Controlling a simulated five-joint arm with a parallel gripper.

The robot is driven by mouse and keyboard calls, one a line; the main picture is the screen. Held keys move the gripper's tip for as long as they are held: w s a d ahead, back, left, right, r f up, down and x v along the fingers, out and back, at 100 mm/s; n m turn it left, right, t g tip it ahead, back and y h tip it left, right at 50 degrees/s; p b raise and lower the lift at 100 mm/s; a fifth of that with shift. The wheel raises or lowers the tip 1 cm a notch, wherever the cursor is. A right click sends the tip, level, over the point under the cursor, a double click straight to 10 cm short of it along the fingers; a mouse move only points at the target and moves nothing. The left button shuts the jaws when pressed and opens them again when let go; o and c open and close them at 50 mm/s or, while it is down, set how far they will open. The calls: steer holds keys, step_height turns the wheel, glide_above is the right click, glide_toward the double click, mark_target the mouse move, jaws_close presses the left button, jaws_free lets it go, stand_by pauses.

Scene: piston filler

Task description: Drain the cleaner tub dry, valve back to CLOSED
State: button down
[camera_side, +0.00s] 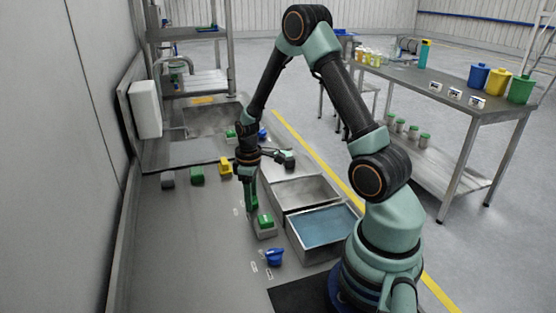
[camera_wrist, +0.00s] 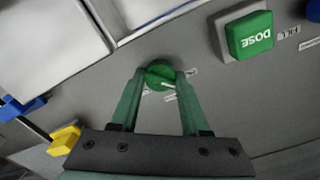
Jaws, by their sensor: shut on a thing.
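My gripper (camera_wrist: 160,82) points down at the bench and is shut on a round green valve knob (camera_wrist: 158,74), with one finger on each side. A white pointer mark shows on the knob; the small labels beside it are too small to read. In the side view my gripper (camera_side: 250,206) hides the knob. Two metal tubs stand right of it: the near one (camera_side: 325,232) holds blue liquid, the far one (camera_side: 300,190) looks grey inside and shows no clear liquid. I cannot tell by label which is the cleaner tub.
A green DOSE button (camera_wrist: 250,35) sits close to the knob; it also shows in the side view (camera_side: 265,221). A blue knob (camera_side: 274,257) is nearer the camera. A yellow part (camera_side: 225,166) and a green one (camera_side: 197,175) stand farther back. The bench's left front is clear.

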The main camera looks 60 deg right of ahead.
steer(key=m, duration=0.4)
steer(key=shift+m, duration=2.2)
steer(key=shift+c, duration=1.9)
jaws_free()
step_height(320, 180, up, 12)
